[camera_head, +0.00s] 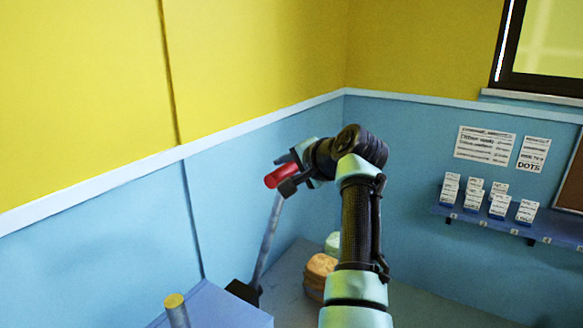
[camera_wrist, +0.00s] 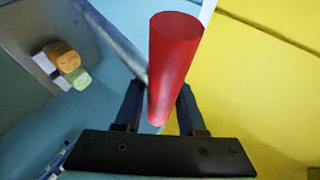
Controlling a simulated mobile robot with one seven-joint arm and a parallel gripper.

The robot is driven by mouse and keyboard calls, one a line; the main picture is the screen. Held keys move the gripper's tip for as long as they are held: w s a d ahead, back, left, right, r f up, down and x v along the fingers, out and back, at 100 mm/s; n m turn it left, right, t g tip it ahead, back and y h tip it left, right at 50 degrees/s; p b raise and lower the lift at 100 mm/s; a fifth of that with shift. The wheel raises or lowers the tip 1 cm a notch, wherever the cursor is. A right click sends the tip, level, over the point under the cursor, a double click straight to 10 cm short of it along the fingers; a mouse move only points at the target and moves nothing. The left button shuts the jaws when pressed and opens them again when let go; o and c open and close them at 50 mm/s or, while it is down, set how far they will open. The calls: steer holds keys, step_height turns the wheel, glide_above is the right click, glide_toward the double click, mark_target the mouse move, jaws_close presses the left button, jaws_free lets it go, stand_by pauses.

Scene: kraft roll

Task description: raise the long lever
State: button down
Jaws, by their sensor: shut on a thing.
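The long lever has a grey metal shaft (camera_head: 268,235) that rises from a dark pivot (camera_head: 243,291) near the floor and leans slightly right. At its top is a red cylindrical grip (camera_head: 280,176). My gripper (camera_head: 289,176) is shut on the red grip. In the wrist view the red grip (camera_wrist: 175,60) lies between the two fingers of my gripper (camera_wrist: 157,108), and the shaft (camera_wrist: 112,38) runs off to the upper left. The part of the grip deepest between the fingers is partly hidden.
A blue box-like surface (camera_head: 225,308) with a yellow-topped post (camera_head: 175,309) stands at bottom left. An orange bundle (camera_head: 320,268) and a pale green one (camera_head: 333,243) lie by the wall. A shelf (camera_head: 470,217) with white cartons is on the right wall. The wall is close behind the lever.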

steer(key=shift+s+a+f+g, duration=0.15)
steer(key=shift+a+f, duration=0.2)
steer(key=shift+f, duration=0.2)
steer(key=shift+s+a+f+g, duration=0.15)
steer(key=shift+a+f, duration=0.15)
steer(key=shift+f, duration=0.25)
steer(key=c, duration=0.7)
jaws_free()
steer(key=shift+o, duration=0.6)
steer(key=shift+a, duration=0.3)
steer(key=shift+d+r, duration=0.1)
steer(key=shift+d, duration=0.05)
steer(key=shift+s+d+r+b, duration=0.25)
steer(key=shift+s+d+b, duration=0.05)
steer(key=shift+b, duration=0.3)
steer(key=b+v, duration=0.5)
steer(key=v, duration=0.7)
steer(key=shift+r+b, duration=0.25)
steer(key=shift+b, duration=0.15)
